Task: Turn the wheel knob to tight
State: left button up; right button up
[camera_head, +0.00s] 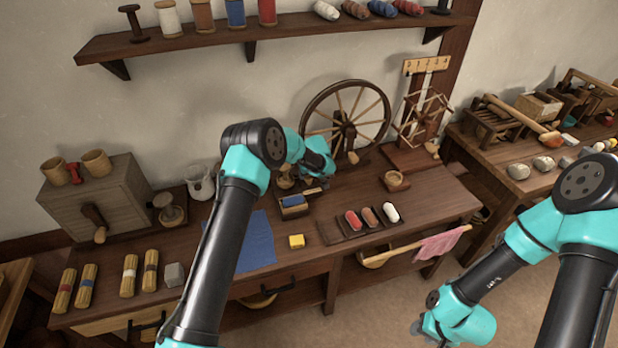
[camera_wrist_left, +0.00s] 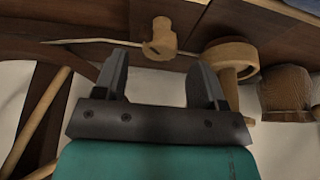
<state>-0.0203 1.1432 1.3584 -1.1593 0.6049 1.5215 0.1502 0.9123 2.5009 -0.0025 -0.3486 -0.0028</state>
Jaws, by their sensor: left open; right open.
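The spinning wheel (camera_head: 345,118) stands at the back of the bench, its spoked rim upright. My left gripper (camera_head: 322,183) is just left of the wheel, low near its base, and its fingers are mostly hidden. In the left wrist view my left gripper (camera_wrist_left: 160,62) is open and empty. A small light wooden knob (camera_wrist_left: 160,40) lies beyond and between the two fingertips, apart from both. I cannot make out this knob in the head view, nor read any tight mark. My right gripper (camera_head: 440,328) is at the lower right, off the bench, its fingers largely out of sight.
A round wooden piece on a stem (camera_wrist_left: 232,58) stands close beside one finger. A skein winder (camera_head: 420,125) stands right of the wheel.

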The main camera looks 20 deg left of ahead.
aim_at(309, 180)
pick_arm(q)
jog(key=shift+x, duration=1.9)
jog(key=shift+c, duration=0.3)
